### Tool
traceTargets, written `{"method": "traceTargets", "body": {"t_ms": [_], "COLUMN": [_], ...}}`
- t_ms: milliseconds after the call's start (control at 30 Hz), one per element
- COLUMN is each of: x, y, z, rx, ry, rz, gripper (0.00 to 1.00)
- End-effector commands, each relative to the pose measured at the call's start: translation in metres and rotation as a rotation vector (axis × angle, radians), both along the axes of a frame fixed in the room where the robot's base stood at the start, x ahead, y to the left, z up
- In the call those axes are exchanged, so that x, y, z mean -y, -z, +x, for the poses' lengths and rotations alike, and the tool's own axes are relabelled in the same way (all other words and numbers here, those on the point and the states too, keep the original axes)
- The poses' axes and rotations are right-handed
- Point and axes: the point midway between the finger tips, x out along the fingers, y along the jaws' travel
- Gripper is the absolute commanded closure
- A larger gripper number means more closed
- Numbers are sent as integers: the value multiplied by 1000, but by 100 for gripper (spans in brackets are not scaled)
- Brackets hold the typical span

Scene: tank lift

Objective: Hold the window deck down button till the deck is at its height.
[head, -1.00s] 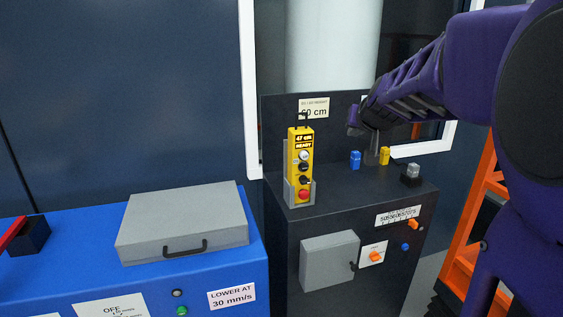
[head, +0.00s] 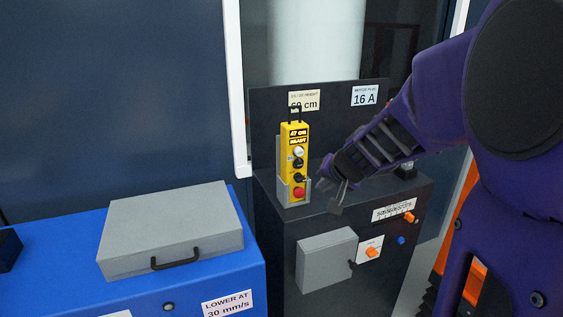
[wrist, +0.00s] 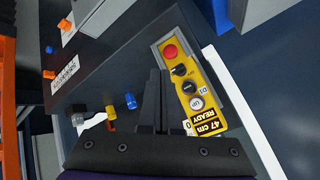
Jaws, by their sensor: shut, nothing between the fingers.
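The yellow pendant (head: 293,166) stands upright in a grey holder on the dark cabinet. Its display reads 47 cm READY. Below are a white button, black controls and a red button (head: 299,192). In the wrist view the pendant (wrist: 205,101) lies right of the fingers, with a black button (wrist: 189,88) beside the white one (wrist: 196,103). Which button is down I cannot read for certain. My gripper (head: 337,198) is shut and empty, right of the pendant and apart from it. Its fingers (wrist: 160,78) point along the pendant's left side.
A sign (head: 304,100) behind the pendant reads 60 cm. A grey case (head: 170,225) lies on the blue cabinet at left. A blue plug (wrist: 130,101) and a yellow plug (wrist: 111,112) stand on the dark cabinet top. A window frame (head: 235,100) rises behind.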

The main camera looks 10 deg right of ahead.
Motion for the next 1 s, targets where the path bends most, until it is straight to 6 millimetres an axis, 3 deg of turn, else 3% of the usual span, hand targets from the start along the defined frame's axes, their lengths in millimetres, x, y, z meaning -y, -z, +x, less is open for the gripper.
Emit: {"method": "traceTargets", "body": {"t_ms": [600,1000], "x": [-18,-20], "y": [-2,0], "z": [72,84], "rx": [-2,0], "ry": [-2,-1], "rz": [0,-1], "gripper": [100,100]}}
